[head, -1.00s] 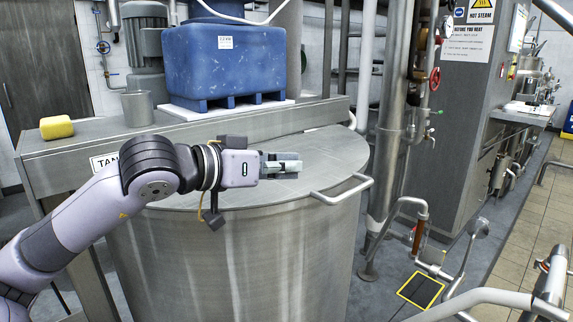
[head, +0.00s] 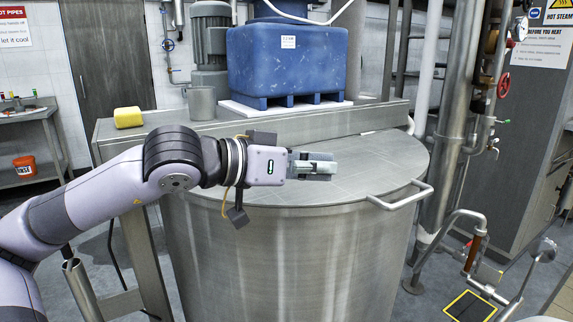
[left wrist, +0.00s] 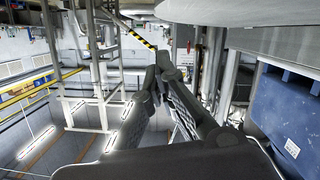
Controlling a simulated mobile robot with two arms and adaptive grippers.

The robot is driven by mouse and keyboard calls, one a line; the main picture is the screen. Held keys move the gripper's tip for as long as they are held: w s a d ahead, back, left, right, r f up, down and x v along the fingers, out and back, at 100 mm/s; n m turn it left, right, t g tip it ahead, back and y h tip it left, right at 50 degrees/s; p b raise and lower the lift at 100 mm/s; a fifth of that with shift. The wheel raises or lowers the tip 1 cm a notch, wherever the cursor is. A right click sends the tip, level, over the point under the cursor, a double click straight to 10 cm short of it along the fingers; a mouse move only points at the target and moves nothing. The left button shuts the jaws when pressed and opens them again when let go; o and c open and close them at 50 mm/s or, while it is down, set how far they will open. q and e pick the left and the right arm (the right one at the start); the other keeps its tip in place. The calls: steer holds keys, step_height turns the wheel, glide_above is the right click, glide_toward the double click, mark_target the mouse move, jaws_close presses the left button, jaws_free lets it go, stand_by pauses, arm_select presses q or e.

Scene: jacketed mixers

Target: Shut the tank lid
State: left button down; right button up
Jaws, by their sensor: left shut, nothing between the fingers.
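The tank (head: 290,262) is a large brushed-steel drum in the middle of the head view. Its round grey lid (head: 385,160) lies flat across the top, and I see no gap along the front edge. A bar handle (head: 402,196) sticks out at the lid's right front. My left gripper (head: 318,166) is shut and empty, held over the lid and left of the handle; I cannot tell how high. Its dark fingers also show in the left wrist view (left wrist: 155,80), with tips together. My arm hides the lid's left part. My right gripper is not in view.
A steel beam behind the lid carries a yellow sponge (head: 128,117), a steel cup (head: 201,103) and a blue container (head: 288,62). Upright pipes (head: 460,110) stand close at the tank's right. A bench (head: 30,112) is at far left.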

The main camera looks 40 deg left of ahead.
arm_select(q)
steer(key=v, duration=0.6)
steer(key=shift+s, duration=0.45)
steer(key=shift+r, duration=0.1)
